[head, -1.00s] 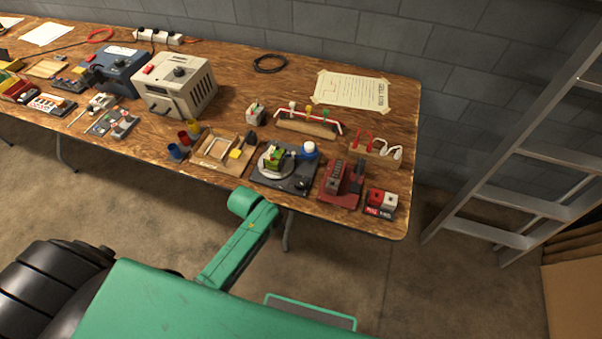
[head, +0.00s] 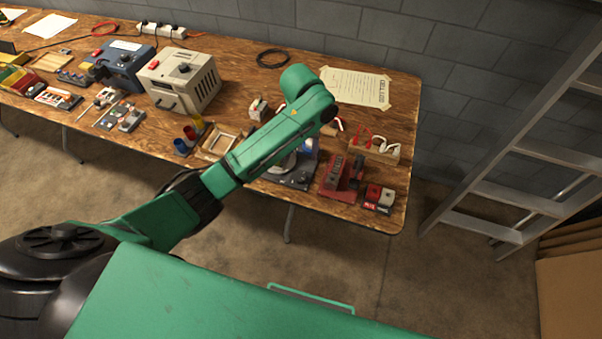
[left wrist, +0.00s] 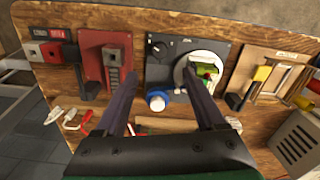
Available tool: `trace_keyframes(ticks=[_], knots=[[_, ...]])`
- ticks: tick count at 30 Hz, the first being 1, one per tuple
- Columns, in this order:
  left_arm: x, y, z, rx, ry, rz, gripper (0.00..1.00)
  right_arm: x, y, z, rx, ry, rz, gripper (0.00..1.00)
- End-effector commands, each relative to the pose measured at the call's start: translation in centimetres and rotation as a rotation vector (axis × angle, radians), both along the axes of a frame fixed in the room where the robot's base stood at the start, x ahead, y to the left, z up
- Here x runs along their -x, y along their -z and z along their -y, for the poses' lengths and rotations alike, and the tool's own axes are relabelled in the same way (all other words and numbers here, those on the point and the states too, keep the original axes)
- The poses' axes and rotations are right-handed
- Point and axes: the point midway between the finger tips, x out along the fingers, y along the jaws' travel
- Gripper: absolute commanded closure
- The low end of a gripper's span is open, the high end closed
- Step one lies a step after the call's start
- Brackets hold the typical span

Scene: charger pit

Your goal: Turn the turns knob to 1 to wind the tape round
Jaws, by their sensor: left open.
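The dark plate with the turns knob stands at the front right of the table; only its front part (head: 285,181) shows in the head view, behind my left arm. The knob's marks are too small to read. My right gripper is not in view.
A red device (left wrist: 107,60) stands beside the plate, with red and white blocks (head: 379,196) beyond it. A wooden tray (left wrist: 275,75) is on the other side. A rack with red and white hooks (head: 374,151) and a taped paper (head: 355,88) lie behind.

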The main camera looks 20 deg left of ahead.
Motion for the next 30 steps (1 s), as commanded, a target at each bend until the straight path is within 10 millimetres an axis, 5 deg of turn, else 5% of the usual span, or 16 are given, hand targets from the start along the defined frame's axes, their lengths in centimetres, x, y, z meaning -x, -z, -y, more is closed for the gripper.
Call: trace_keyframes(ticks=[12,24,30], knots=[[0.0,10.6,-0.1,-0.001,0.001,0.0,0.28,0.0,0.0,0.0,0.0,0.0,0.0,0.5],[0.0,12.3,-0.1,0.001,0.001,0.003,0.28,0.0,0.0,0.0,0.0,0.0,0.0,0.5],[0.0,12.3,-0.1,0.001,0.001,0.003,1.0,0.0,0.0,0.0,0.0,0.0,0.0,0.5]])
